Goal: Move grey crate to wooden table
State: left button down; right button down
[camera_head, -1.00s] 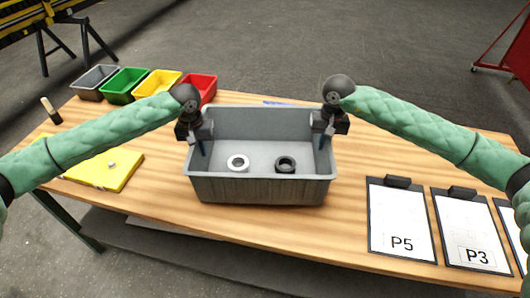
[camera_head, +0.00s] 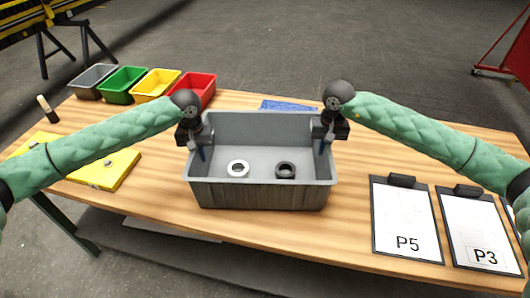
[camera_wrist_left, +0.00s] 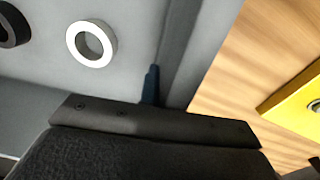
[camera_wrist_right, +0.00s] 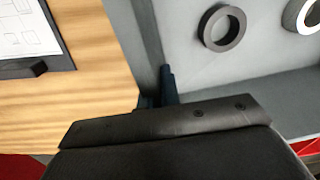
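The grey crate (camera_head: 262,194) is upright over the wooden table (camera_head: 150,205), near its front middle. I cannot tell whether its base touches the tabletop. A white ring (camera_head: 238,169) and a black ring (camera_head: 285,170) lie inside it. My left gripper (camera_head: 200,150) is shut on the crate's left wall, and my right gripper (camera_head: 327,143) is shut on its right wall. One blue finger (camera_wrist_left: 151,86) shows along the wall in the left wrist view. Blue fingers (camera_wrist_right: 165,88) also show at the wall in the right wrist view; the outer fingers are mostly hidden.
Grey, green, yellow and red bins (camera_head: 192,91) stand at the back left. A yellow board (camera_head: 100,170) lies left of the crate. Clipboards, including P5 (camera_head: 402,218) and P3 (camera_head: 478,229), lie at the right. A blue item (camera_head: 288,105) lies behind the crate.

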pick_arm(q)
jog(key=shift+a+f, duration=0.2)
jog(key=shift+f, duration=0.1)
pick_arm(e)
jog(key=shift+d+f, duration=0.15)
jog(key=shift+f, duration=0.1)
pick_arm(q)
jog(key=c, duration=1.6)
grip_release()
pick_arm(e)
jog(key=c, duration=1.6)
grip_release()
pick_arm(q)
jog(key=shift+d, duration=0.1)
jog(key=shift+r, duration=0.15)
pick_arm(e)
jog(key=shift+r, duration=0.5)
pick_arm(q)
jog(key=r, duration=1.1)
jog(key=shift+a+r, duration=0.25)
jog(key=shift+r, duration=0.15)
pick_arm(e)
notch_tip(320, 180, up, 11)
jog(key=shift+d, duration=0.15)
